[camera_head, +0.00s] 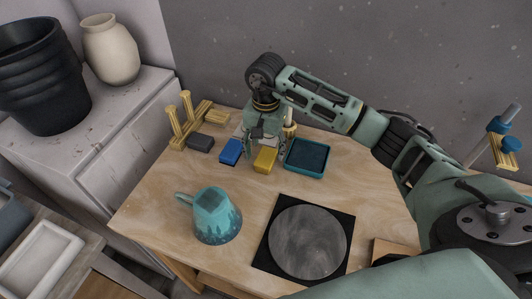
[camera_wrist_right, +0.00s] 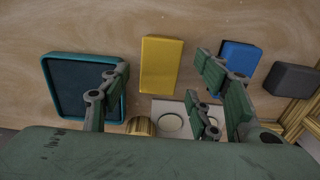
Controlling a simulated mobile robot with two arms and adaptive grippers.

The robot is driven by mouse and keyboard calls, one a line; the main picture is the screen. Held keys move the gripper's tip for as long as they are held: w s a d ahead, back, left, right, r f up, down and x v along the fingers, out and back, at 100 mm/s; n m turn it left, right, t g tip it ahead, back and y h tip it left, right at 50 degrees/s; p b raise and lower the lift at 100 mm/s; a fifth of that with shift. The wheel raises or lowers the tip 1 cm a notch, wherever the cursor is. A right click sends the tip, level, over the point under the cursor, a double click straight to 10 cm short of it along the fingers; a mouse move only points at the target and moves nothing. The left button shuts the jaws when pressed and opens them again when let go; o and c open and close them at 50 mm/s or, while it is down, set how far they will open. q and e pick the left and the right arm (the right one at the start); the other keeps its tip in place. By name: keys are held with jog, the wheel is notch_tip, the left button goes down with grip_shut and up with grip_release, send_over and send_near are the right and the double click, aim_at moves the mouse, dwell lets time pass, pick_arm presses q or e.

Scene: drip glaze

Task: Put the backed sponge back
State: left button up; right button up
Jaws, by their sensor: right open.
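A yellow block (camera_head: 265,159), a blue block (camera_head: 231,151) and a dark grey block (camera_head: 200,142) lie apart in a row at the back of the wooden table. I cannot tell which is the backed sponge; no backing layer shows clearly. In the right wrist view the yellow block (camera_wrist_right: 161,65) lies between the lines of my spread fingers, the blue block (camera_wrist_right: 240,58) is partly behind the right-hand fingers, and the grey block (camera_wrist_right: 292,78) is farther right. My right gripper (camera_head: 264,146) is open and empty, pointing down just behind the yellow block. My left gripper is not in view.
A teal-rimmed tray (camera_head: 327,164) is right of the yellow block. A pale holder with round holes (camera_wrist_right: 192,107) is under the gripper. A teal mug (camera_head: 217,216) and a grey disc (camera_head: 308,242) on a black mat stand in front. A wooden rack (camera_head: 184,127) is back left.

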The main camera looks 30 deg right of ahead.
aim_at(266, 157)
notch_tip(266, 157, up, 10)
jog(key=b, duration=0.2)
dwell(0.5)
